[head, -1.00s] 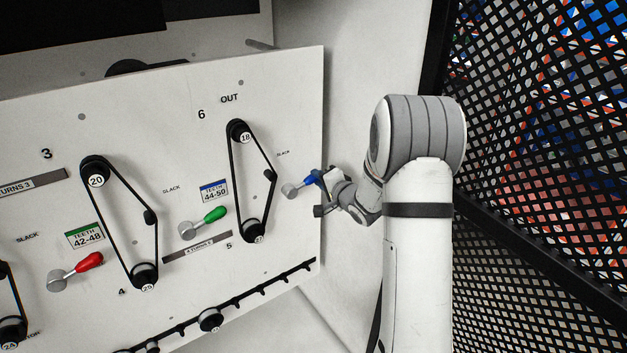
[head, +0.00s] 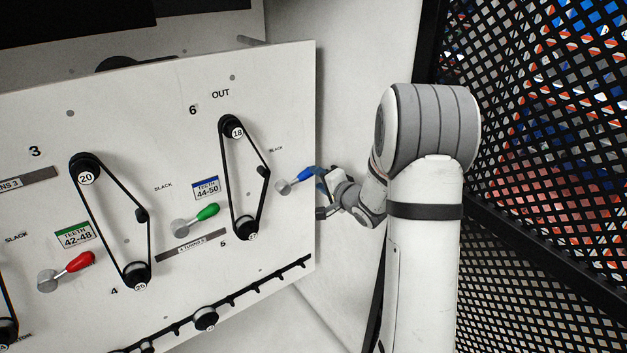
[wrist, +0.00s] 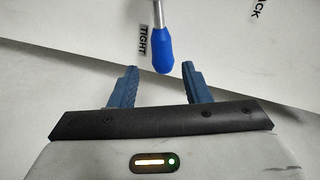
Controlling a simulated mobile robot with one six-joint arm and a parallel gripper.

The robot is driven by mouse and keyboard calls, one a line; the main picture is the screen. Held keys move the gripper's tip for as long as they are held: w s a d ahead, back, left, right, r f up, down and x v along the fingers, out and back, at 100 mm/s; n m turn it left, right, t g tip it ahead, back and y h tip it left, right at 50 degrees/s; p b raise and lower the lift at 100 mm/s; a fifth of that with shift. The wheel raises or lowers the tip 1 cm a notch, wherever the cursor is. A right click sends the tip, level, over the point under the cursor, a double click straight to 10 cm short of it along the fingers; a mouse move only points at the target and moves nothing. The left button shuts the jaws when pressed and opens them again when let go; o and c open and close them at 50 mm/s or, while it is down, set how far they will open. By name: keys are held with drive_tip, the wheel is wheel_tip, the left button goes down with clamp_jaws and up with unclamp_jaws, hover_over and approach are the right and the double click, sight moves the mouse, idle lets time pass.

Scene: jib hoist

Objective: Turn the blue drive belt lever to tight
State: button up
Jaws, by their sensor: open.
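The blue lever (head: 303,175) sits at the right edge of the white panel in the head view, on a grey round pivot, its blue grip pointing right and slightly up. In the wrist view the blue grip (wrist: 165,54) hangs from a metal rod at the top, beside a label reading TIGHT (wrist: 145,42). My gripper (wrist: 157,82) is open, its two blue fingers apart, with the tip of the grip just ahead of the gap between them. In the head view my gripper (head: 326,188) is at the panel's right edge, close to the lever and partly hidden.
A green lever (head: 208,212) and a red lever (head: 80,262) sit further left on the panel (head: 180,90). Black belts loop over numbered pulleys beside them. A black mesh fence (head: 540,150) stands on the right, behind my arm.

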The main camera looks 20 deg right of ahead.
drive_tip(key=v, duration=0.4)
drive_tip(key=shift+s+b, duration=0.25)
drive_tip(key=shift+b, duration=0.05)
drive_tip(key=shift+r, duration=0.1)
drive_tip(key=s+r+n+g+h, duration=0.4)
drive_tip(key=s+r+h, duration=0.15)
drive_tip(key=s, duration=0.45)
drive_tip(key=s+a+n+g, duration=0.3)
drive_tip(key=s+a+g, duration=0.1)
drive_tip(key=s, duration=0.7)
drive_tip(key=s+a+f+n+g, duration=0.1)
drive_tip(key=s+a+n+g, duration=0.2)
drive_tip(key=s, duration=0.9)
drive_tip(key=shift+a+f+n+g+y, duration=0.25)
drive_tip(key=shift+a+n+g+y, duration=0.2)
drive_tip(key=shift+a+n, duration=0.45)
